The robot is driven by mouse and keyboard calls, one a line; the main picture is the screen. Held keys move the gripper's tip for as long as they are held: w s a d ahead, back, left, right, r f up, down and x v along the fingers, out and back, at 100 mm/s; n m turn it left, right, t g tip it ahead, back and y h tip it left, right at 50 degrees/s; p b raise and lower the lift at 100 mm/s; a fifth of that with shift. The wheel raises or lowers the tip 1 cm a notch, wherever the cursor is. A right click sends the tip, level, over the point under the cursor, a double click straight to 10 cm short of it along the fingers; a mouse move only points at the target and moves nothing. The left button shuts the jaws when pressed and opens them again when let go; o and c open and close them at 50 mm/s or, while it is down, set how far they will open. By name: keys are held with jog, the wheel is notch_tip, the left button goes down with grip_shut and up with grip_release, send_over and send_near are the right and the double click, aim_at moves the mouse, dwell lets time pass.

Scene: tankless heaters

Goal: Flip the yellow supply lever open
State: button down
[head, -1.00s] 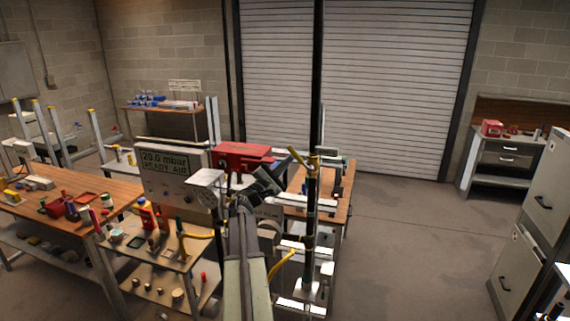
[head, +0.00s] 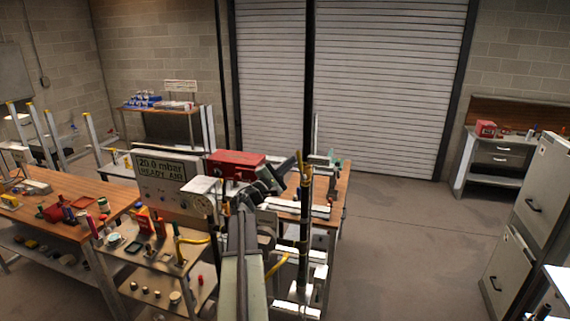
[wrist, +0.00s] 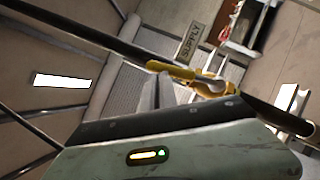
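The yellow supply lever (wrist: 172,70) points left from a brass valve body (wrist: 208,86) in the wrist view. A SUPPLY label (wrist: 190,41) is just above it. In the head view the lever (head: 299,160) is small, high on a dark upright pipe (head: 305,215). My gripper (head: 278,177) is just left of the pipe in the head view. In the wrist view its grey fingers (wrist: 160,88) are close together, look shut and empty, and their tips are just below the lever. I cannot tell whether they touch it.
A grey panel (head: 162,180) reading 20.0 mbar and a red box (head: 235,164) stand left of and behind my gripper. A wooden bench (head: 335,192) is behind the pipe. A low table (head: 150,250) with small items is at left. The floor at right is clear.

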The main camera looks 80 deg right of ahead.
jog(key=shift+s+r, duration=0.3)
jog(key=shift+s, duration=0.25)
dwell(0.4)
jog(key=w+a, duration=0.8)
jog(key=a, duration=0.1)
jog(key=shift+w+a, duration=0.25)
jog(key=shift+w, duration=0.15)
jog(key=shift+w, duration=0.1)
